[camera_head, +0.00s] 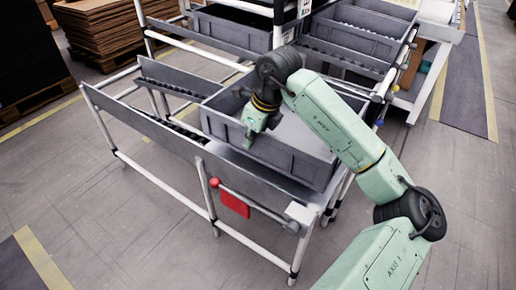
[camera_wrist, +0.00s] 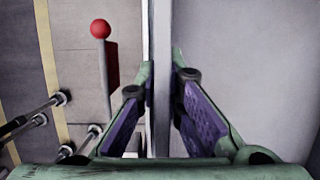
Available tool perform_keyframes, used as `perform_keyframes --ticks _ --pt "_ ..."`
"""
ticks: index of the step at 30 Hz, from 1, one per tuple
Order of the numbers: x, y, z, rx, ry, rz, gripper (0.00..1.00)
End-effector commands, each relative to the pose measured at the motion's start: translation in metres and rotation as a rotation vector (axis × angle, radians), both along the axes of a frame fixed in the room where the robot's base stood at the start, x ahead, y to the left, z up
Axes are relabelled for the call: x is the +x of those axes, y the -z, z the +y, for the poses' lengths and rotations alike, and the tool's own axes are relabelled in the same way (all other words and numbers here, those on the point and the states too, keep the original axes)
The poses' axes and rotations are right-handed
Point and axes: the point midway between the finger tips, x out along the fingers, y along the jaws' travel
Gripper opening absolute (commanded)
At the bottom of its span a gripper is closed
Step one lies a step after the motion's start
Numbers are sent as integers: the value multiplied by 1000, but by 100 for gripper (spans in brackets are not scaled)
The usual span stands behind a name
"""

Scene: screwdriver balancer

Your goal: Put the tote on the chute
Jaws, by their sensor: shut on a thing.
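A grey tote (camera_head: 295,158) sits at the near right end of the grey roller chute (camera_head: 150,120) in the head view, between the chute's side rails. My gripper (camera_head: 252,142) reaches down onto the tote's near-left wall. In the wrist view, my gripper (camera_wrist: 163,95) has one finger on each side of the tote's wall (camera_wrist: 162,70), shut on it. The tote's grey inside fills the right of that view. The tote looks empty where it is visible. My arm hides part of its far right side, and its underside is hidden.
More grey totes (camera_head: 235,28) stand on the rack behind. A red plate (camera_head: 234,203) with a red knob hangs on the chute's front rail; the knob (camera_wrist: 100,28) also shows in the wrist view. Cardboard stacks (camera_head: 100,25) stand at the back left. The floor in front is clear.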

Motion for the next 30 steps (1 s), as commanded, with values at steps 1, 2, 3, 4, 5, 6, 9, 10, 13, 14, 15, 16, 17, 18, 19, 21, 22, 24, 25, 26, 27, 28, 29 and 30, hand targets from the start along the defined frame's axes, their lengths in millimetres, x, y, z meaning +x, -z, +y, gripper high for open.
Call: perform_keyframes --ticks 1,2,3,4,5,6,9,10,13,14,15,16,17,18,19,21,22,24,25,26,27,28,29,30 --pt "0 5 0 2 -1 -3 0" --pt "0 9 1 2 -2 -4 0" --pt "0 13 0 1 -1 -5 0" --pt "1 15 0 1 -1 -5 0" --pt "1 17 0 1 -1 -5 0" --pt "1 19 1 1 -2 -5 0" --pt "1 27 0 1 -2 -5 0" --pt "0 30 0 1 -2 -5 0" --pt "0 44 0 2 -1 -3 0" --pt "0 48 0 2 -1 -3 0" --pt "0 53 0 2 0 -4 0" --pt "0 55 0 0 -1 -5 0" --pt "0 56 0 1 -2 -5 0" --pt "1 57 0 0 -3 -6 0" --pt "1 57 0 0 -2 -7 0" --pt "1 57 0 0 -2 -7 0" --pt "1 57 0 0 -2 -7 0" --pt "1 57 0 -1 -2 -7 0" --pt "1 58 0 -1 -2 -7 0" --pt "1 59 0 -1 -2 -7 0" --pt "1 60 0 -1 -2 -7 0" --pt "1 60 0 -1 -2 -7 0" --pt "0 61 1 0 -3 -3 9" --pt "0 60 1 0 -2 -2 12"
